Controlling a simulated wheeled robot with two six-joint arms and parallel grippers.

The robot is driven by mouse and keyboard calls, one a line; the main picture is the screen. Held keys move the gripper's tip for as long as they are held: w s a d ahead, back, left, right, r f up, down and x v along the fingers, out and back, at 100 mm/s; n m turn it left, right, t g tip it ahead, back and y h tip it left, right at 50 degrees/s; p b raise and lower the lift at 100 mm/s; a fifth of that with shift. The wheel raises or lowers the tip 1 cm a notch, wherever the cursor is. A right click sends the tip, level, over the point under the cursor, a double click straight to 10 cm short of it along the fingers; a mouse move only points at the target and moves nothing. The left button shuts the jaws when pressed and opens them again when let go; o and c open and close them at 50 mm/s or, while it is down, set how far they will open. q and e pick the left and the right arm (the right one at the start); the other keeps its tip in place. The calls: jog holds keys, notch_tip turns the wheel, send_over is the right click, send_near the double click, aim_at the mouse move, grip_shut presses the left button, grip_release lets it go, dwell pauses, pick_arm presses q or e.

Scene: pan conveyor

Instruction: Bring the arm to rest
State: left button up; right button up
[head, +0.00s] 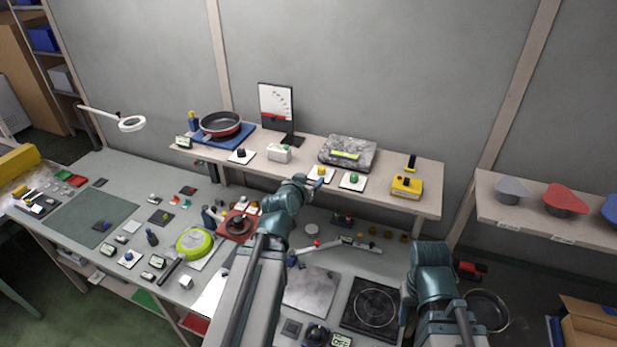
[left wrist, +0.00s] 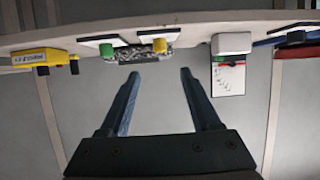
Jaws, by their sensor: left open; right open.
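My left arm (head: 250,290) reaches forward over the bench in the head view. Its gripper (head: 318,178) is at the front edge of the raised shelf (head: 425,178), small and partly hidden by the wrist. In the left wrist view the left gripper (left wrist: 156,72) has its two dark fingers wide apart with nothing between them. That view is upside down, with the shelf's edge (left wrist: 200,22) along the top beyond the fingertips.
The shelf carries a pan (head: 221,123), a grey stone-like block (head: 348,152), button boxes and a yellow device (head: 407,187). The crowded bench below holds a green round gauge (head: 194,243) and a black hotplate (head: 375,304). Coloured lids (head: 565,198) stand on the right shelf.

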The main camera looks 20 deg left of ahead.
pick_arm(q)
jog(key=shift+w+f, duration=0.1)
jog(key=s+d+f+m+g+h+b, duration=0.25)
jog(key=d+f+b, duration=0.25)
jog(key=d+f, duration=0.35)
jog(key=s+d+f+m+g+h+b, duration=0.1)
jog(key=s+d+f+g+b, duration=0.3)
jog(key=d+f, duration=0.5)
jog(key=s+d+f+g+y+b, duration=0.1)
jog(key=s+d+f+g+b, duration=0.2)
jog(key=s+f, duration=0.3)
jog(key=s+d+f+m+g+y+b, duration=0.1)
jog(key=s+d+f+g+y+b, duration=0.1)
jog(key=s, duration=0.7)
notch_tip(320, 180, down, 5)
jog(key=d+g+b, duration=0.1)
jog(key=g+b, duration=0.1)
jog(key=b, duration=0.1)
jog(key=shift+d+r, duration=0.15)
jog(key=shift+d, duration=0.25)
jog(key=shift+m, duration=0.25)
